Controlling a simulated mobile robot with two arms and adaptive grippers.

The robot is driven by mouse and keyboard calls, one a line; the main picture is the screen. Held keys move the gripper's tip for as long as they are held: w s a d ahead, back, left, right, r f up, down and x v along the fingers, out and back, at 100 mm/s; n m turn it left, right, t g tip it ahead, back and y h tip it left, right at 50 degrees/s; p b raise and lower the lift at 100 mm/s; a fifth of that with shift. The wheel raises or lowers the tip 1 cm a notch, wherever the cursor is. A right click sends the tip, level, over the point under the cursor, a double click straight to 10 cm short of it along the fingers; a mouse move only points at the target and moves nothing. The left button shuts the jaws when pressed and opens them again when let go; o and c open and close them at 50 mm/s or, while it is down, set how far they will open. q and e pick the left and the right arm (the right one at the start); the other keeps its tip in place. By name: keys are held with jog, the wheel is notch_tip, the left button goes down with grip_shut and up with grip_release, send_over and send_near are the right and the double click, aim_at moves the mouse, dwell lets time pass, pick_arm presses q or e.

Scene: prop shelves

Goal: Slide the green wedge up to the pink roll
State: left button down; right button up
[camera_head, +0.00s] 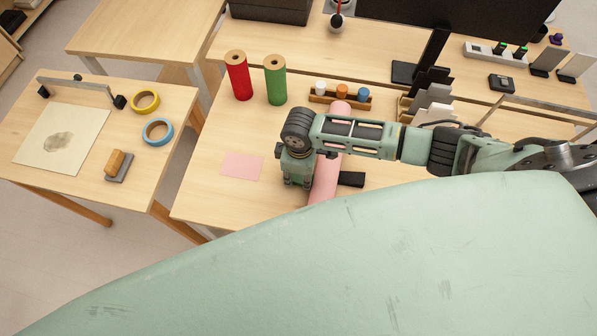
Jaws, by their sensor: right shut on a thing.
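The pink roll (323,183) lies on the middle table, running from the back towards the front, with my right arm crossing over it. My right gripper (297,184) points down just left of the roll, close beside it. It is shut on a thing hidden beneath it. I cannot make out the green wedge apart from the gripper; it shows nowhere else, so the held thing seems to be the wedge. Whether it touches the roll is hidden. My left gripper is out of view.
A black block (351,179) sits right of the roll. A pink sheet (243,166) lies left of my gripper. Red (238,78) and green (275,82) upright rolls and a rack of coloured caps (340,98) stand behind. The table's left front is clear.

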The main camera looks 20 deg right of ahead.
jog(key=shift+s+d+p, duration=0.4)
jog(key=shift+s+p, duration=0.05)
jog(key=shift+p, duration=0.25)
dwell(1.3)
jog(key=o, duration=1.1)
notch_tip(320, 180, up, 12)
jog(key=shift+f, duration=0.1)
dwell(0.5)
